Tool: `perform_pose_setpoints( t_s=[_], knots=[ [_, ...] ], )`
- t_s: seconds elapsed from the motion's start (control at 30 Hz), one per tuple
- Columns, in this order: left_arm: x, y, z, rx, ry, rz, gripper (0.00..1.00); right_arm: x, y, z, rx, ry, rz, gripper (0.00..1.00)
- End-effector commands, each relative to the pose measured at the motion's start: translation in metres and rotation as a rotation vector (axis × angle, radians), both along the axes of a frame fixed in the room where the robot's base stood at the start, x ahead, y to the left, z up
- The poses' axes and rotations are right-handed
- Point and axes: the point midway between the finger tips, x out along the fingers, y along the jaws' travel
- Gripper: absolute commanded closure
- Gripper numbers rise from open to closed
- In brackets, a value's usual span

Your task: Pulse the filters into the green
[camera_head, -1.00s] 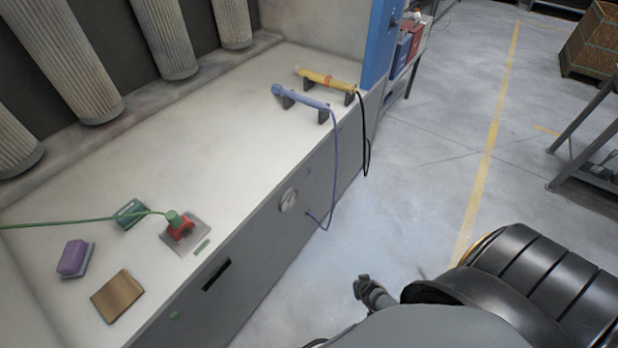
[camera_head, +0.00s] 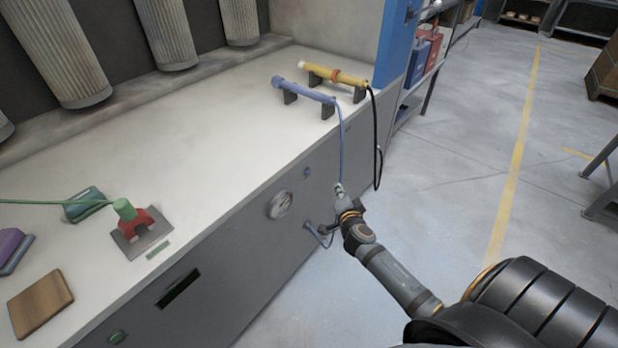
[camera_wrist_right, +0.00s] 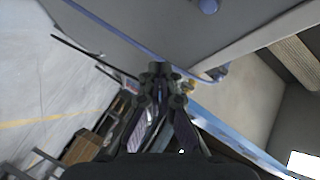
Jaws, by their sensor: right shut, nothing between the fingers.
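Several pale pleated filters (camera_head: 157,35) hang along the back wall of the bench. A round dial gauge (camera_head: 281,205) sits on the grey front panel; its reading is too small to tell. My left gripper is not in view.
A blue wand (camera_head: 303,91) and a yellow wand (camera_head: 333,75) rest on stands at the bench's right end, their hoses hanging over the front.

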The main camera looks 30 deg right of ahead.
Motion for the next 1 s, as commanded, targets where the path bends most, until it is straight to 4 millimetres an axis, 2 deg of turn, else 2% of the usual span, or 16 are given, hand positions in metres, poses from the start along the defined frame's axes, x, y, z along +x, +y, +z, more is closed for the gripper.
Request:
perform_pose_setpoints(
  t_s=[0.43,0.6,0.83,0.9,1.0],
  knots=[
    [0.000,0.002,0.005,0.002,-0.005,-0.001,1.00,0.006,0.002,0.003,0.004,-0.004,-0.002,1.00],
    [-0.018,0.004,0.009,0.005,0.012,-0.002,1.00,0.027,0.011,0.004,0.006,-0.004,-0.003,1.00],
    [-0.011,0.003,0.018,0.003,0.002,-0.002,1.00,0.058,0.024,0.003,0.006,-0.003,-0.001,1.00],
    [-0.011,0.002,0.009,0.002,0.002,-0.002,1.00,0.065,0.027,-0.002,0.005,-0.003,-0.002,1.00],
    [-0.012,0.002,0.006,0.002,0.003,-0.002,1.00,0.074,0.030,-0.001,0.004,-0.003,-0.001,1.00]
  ],
)
